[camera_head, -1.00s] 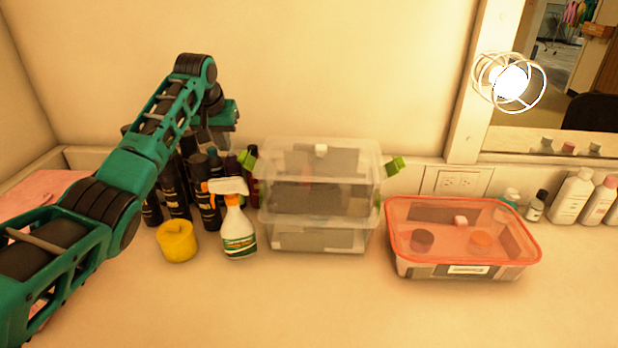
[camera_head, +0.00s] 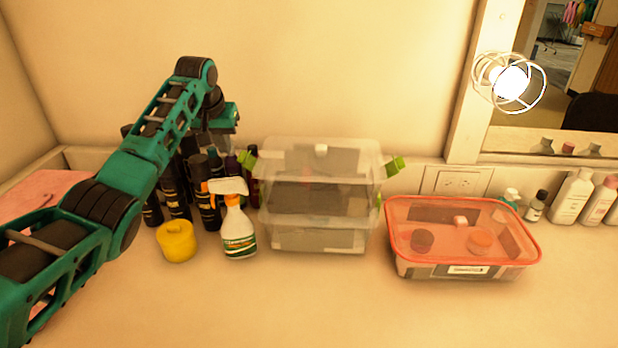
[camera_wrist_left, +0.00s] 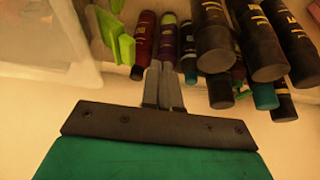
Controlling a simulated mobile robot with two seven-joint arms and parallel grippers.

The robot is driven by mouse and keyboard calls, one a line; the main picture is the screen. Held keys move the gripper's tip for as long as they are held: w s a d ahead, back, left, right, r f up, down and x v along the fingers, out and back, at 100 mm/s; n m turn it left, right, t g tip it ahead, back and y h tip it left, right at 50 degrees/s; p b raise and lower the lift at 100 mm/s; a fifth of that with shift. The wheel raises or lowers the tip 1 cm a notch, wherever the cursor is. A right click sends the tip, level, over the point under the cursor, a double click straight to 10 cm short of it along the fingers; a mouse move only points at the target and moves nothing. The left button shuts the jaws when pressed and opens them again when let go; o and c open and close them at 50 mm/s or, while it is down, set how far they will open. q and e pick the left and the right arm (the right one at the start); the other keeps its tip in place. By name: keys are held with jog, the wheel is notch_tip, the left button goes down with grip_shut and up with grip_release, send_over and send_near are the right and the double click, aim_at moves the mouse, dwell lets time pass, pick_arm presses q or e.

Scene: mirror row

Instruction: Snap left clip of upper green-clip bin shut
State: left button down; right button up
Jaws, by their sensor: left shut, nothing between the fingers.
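Two clear bins are stacked against the wall. The upper green-clip bin (camera_head: 345,200) has its left clip (camera_head: 246,160) sticking outward from the lid edge. Its right clip (camera_head: 396,165) also sticks out. In the left wrist view a green clip (camera_wrist_left: 122,45) shows at upper left, beside the clear bin wall (camera_wrist_left: 50,35). My left gripper (camera_wrist_left: 163,68) is shut and empty, to the right of that clip and apart from it. In the head view my left gripper (camera_head: 212,142) hangs left of the bins, above dark bottles; its fingertips are hard to make out. My right gripper is not in view.
Several dark bottles (camera_head: 208,200) crowd below my left gripper. A spray bottle (camera_head: 238,228) and a yellow jar (camera_head: 178,241) stand in front of them. A red-rimmed bin (camera_head: 462,268) sits to the right. The front of the counter (camera_head: 320,300) is clear.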

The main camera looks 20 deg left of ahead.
aim_at(262, 153)
pick_arm(q)
notch_tip(262, 153, down, 3)
dwell(0.7)
jog(key=shift+d, duration=0.15)
jog(key=shift+w+d+r, duration=0.3)
jog(key=shift+d+r, duration=0.05)
jog(key=shift+d, duration=1)
jog(key=shift+w+d+r, duration=0.35)
jog(key=shift+d+r, duration=0.05)
jog(key=shift+d, duration=0.95)
jog(key=shift+w+d+r, duration=0.3)
jog(key=shift+d+r, duration=0.05)
jog(key=shift+d, duration=1)
jog(key=shift+s+a+r, duration=0.1)
jog(key=shift+a+r, duration=0.1)
jog(key=shift+r, duration=0.75)
jog(key=shift+w+a+r, duration=0.1)
jog(key=shift+a+r, duration=0.05)
jog(key=shift+r, duration=0.85)
jog(key=shift+s+a+r, duration=0.1)
jog(key=shift+a+r, duration=0.1)
jog(key=shift+r, duration=0.75)
